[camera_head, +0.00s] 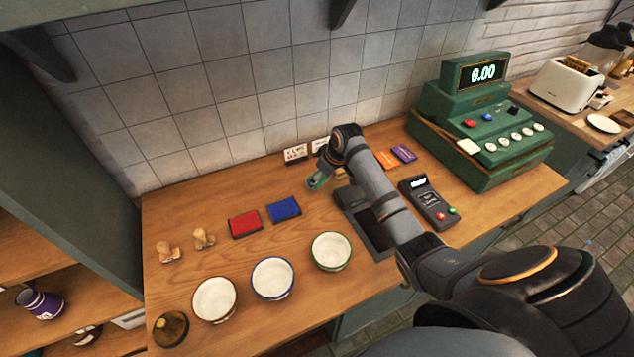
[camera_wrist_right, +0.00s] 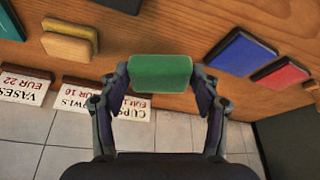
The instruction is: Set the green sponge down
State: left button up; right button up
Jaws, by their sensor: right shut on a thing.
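The green sponge (camera_wrist_right: 160,74) is held between the two fingertips of my right gripper (camera_wrist_right: 160,85) in the right wrist view. In the head view the green sponge (camera_head: 315,182) shows at the left side of my right gripper (camera_head: 321,175), near the back of the wooden counter (camera_head: 200,275). Whether its underside touches the counter I cannot tell. A yellow sponge (camera_wrist_right: 68,42) lies beside it on the counter, apart from the gripper. My left gripper is not in view.
A blue pad (camera_head: 284,209) and a red pad (camera_head: 244,224) lie to the left. Price cards (camera_head: 295,153) stand by the tiled wall. Bowls (camera_head: 272,278) stand at the front. A card terminal (camera_head: 429,203) and green cash register (camera_head: 485,130) are to the right.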

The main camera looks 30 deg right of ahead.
aim_at(317, 192)
jog(key=shift+w+a+f, duration=0.1)
jog(key=shift+w+f, duration=0.35)
jog(key=shift+f, duration=0.05)
jog(key=shift+w+a+f, duration=0.1)
jog(key=shift+w+f, duration=0.1)
jog(key=shift+f, duration=0.05)
jog(key=shift+w+a+f, duration=0.15)
jog(key=shift+f, duration=0.1)
notch_tip(317, 192, down, 2)
jog(key=shift+f+p, duration=0.2)
jog(key=shift+p, duration=0.65)
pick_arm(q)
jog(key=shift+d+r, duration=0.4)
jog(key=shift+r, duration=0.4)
pick_arm(e)
jog(key=shift+f, duration=0.3)
jog(key=shift+f, duration=0.1)
jog(key=o, duration=1.2)
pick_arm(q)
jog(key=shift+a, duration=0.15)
